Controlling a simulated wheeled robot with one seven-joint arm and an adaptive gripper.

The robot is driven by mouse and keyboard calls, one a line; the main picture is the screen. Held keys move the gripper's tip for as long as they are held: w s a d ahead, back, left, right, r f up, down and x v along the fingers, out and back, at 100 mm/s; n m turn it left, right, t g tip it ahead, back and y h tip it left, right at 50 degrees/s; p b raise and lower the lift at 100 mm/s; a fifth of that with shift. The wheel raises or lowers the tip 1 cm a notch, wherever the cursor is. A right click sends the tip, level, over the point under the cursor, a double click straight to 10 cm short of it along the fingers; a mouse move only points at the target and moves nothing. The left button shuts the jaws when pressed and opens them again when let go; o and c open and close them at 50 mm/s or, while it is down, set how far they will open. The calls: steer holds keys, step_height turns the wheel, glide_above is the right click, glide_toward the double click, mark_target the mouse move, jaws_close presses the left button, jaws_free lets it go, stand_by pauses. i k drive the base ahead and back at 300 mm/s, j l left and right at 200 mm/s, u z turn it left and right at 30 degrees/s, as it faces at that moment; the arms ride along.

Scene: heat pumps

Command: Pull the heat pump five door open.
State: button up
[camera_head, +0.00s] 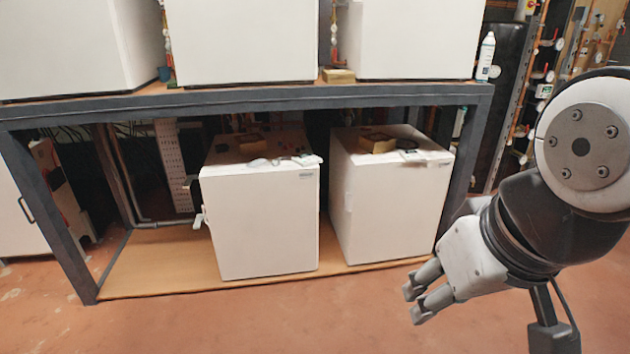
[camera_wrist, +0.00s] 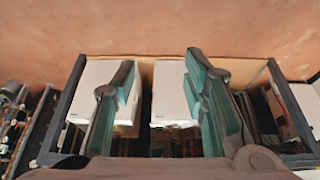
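Two white heat pump cabinets stand on the lower shelf in the head view, the left one (camera_head: 262,225) and the right one (camera_head: 392,205). Their front doors look shut. I cannot read which is number five. The left cabinet has a small white handle-like part (camera_head: 198,221) at its left edge. My gripper (camera_head: 415,302) is at the right, in front of the shelf and apart from both cabinets. In the wrist view, upside down, my gripper (camera_wrist: 160,75) has its fingers spread with nothing between them. Both cabinets show behind the fingers, one at centre (camera_wrist: 171,92) and one at left (camera_wrist: 92,78).
A dark metal frame (camera_head: 250,97) carries more white cabinets (camera_head: 240,40) on its upper level. A wooden board (camera_head: 150,272) forms the lower shelf. Another white cabinet (camera_head: 18,215) with a dark handle stands far left. The reddish floor (camera_head: 250,325) in front is clear.

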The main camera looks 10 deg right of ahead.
mark_target(396, 209)
steer(key=i+l, duration=0.55)
steer(key=l, duration=0.15)
steer(key=i+l, duration=1.1)
steer(key=l, duration=0.25)
steer(key=i+l, duration=0.55)
steer(key=i+l+u, duration=0.05)
steer(key=l, duration=0.05)
